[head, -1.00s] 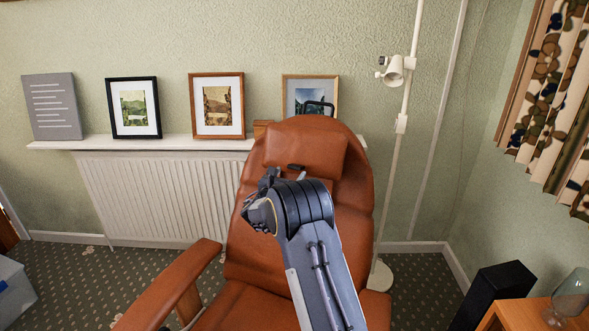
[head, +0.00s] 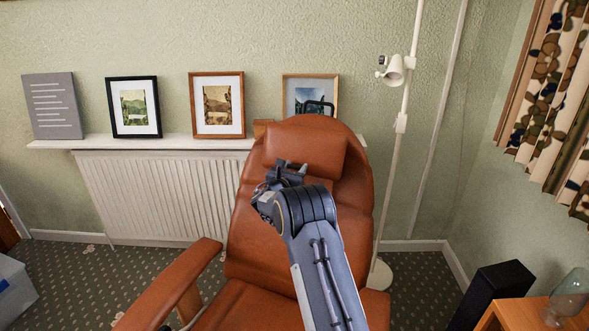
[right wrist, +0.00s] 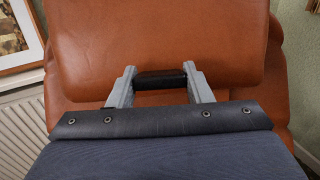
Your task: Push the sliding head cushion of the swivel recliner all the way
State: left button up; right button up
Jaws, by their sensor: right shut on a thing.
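The swivel recliner (head: 250,240) is brown leather and faces me. Its head cushion (head: 305,148) lies against the upper backrest, and it fills the upper part of the right wrist view (right wrist: 170,40). A short black handle (right wrist: 160,80) sits at the cushion's lower edge. My right gripper (head: 291,167) is at that edge, its fingers shut on the handle, one at each end in the right wrist view (right wrist: 160,76). In the head view the gripper hides the handle. My left gripper is not in view.
A white shelf (head: 200,143) with framed pictures runs behind the recliner above a radiator (head: 150,195). A white floor lamp (head: 401,120) stands close at its right. A wooden table (head: 535,312) with a glass is at lower right.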

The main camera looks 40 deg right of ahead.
jog(key=s+a+f+b, duration=0.1)
jog(key=a+f+b, duration=0.2)
jog(key=f+b, duration=0.4)
notch_tip(320, 180, down, 2)
jog(key=shift+s+b, duration=0.4)
jog(key=shift+a, duration=0.1)
jog(key=o, duration=1)
jog(key=v, duration=0.7)
jog(key=shift+s+a, duration=0.2)
jog(key=shift+a, duration=0.15)
